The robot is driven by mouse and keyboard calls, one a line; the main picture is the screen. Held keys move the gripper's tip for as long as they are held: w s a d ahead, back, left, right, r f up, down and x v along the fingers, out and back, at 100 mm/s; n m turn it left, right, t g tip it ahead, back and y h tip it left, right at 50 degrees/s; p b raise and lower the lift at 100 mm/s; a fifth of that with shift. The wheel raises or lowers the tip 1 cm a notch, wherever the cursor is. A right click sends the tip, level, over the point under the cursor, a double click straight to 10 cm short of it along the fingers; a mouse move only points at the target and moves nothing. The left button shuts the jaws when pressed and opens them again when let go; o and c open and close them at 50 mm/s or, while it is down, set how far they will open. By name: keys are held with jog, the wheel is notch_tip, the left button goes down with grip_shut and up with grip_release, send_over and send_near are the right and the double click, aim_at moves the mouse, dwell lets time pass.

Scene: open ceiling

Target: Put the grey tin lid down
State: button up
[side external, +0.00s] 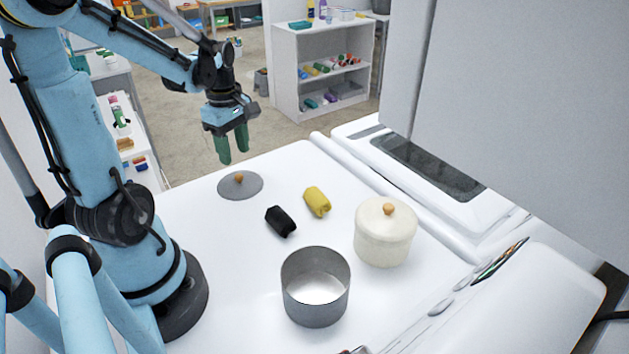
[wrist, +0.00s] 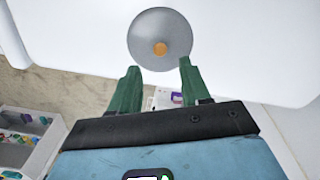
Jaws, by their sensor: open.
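The grey tin lid (side external: 240,187), a round disc with an orange-brown knob, lies flat on the white table (side external: 190,215) near its far left edge. In the wrist view the lid (wrist: 160,30) shows just past my fingertips, with its knob near the middle. My gripper (side external: 232,160) has green fingers, is open and empty, and hangs above and behind the lid, apart from it. Its two fingers (wrist: 158,70) show spread in the wrist view. A grey open tin (side external: 315,288) stands upright at the table's front, uncovered.
A black roll (side external: 281,222) and a yellow roll (side external: 317,202) lie right of the lid. A cream lidded pot (side external: 385,236) stands further right. A white appliance (side external: 410,160) and a large grey panel (side external: 525,90) border the right side.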

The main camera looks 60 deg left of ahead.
aim_at(239, 175)
notch_tip(239, 175, up, 6)
jog(key=w+d+m+t, duration=0.2)
jog(key=d+m+t, duration=0.1)
jog(key=d+m, duration=0.7)
jog(key=w+d+m+t, duration=0.3)
jog(key=d+m+t, duration=0.1)
jog(key=d+m, duration=0.6)
jog(key=shift+m, duration=1.2)
